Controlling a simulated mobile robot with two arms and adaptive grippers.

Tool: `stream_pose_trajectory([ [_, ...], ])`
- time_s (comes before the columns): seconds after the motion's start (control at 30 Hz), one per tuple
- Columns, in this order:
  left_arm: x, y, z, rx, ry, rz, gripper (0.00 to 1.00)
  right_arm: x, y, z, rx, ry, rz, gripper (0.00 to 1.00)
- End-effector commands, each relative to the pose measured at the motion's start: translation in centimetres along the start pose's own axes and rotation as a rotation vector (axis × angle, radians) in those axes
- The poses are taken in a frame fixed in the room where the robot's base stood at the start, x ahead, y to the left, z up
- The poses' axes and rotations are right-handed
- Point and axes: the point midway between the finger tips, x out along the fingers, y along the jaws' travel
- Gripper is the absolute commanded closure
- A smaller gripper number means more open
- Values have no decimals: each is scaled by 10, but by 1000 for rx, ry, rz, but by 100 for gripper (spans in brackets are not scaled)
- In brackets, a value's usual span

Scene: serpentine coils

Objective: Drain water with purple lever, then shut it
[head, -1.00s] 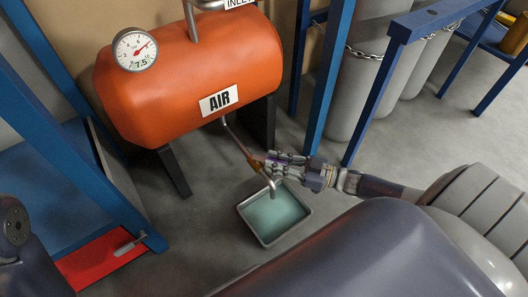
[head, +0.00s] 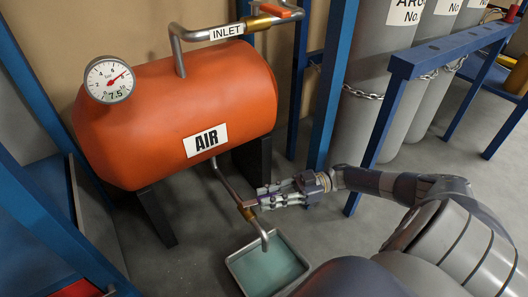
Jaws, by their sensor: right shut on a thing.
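The orange air tank (head: 170,115) stands on dark legs. A thin drain pipe (head: 226,182) slopes down from its underside to a brass valve (head: 247,211), then to a bent spout (head: 265,240) over a metal tray (head: 238,272). Pale blue-green water (head: 266,270) lies in the tray. My right gripper (head: 262,199) comes from the right and is shut at the valve, on the purple lever. Its fingers cover most of the lever, so the lever's angle cannot be told. My left gripper is not in view.
A pressure gauge (head: 109,80) sits on the tank's left end. An inlet pipe (head: 178,50) with an orange handle (head: 284,10) rises above. Blue frame posts (head: 335,85) and chained grey cylinders (head: 368,90) stand on the right. Bare floor lies around the tray.

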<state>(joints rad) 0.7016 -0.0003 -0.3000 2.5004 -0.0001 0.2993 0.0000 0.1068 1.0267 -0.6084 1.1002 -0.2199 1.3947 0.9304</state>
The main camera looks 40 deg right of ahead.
Motion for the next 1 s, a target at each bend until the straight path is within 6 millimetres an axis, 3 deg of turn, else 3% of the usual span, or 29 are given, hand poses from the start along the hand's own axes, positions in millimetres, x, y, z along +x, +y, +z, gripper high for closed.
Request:
stream_pose_trajectory([
  [0.47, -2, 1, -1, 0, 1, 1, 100, -3, 1, 1, -1, -5, -7, 100],
  [0.5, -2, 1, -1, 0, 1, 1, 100, -3, 1, 1, -1, -5, -7, 80],
  [0.6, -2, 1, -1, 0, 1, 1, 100, -2, 1, 1, -1, -4, -8, 62],
  [1.0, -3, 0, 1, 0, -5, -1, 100, -3, 0, -4, -2, -2, -10, 62],
])
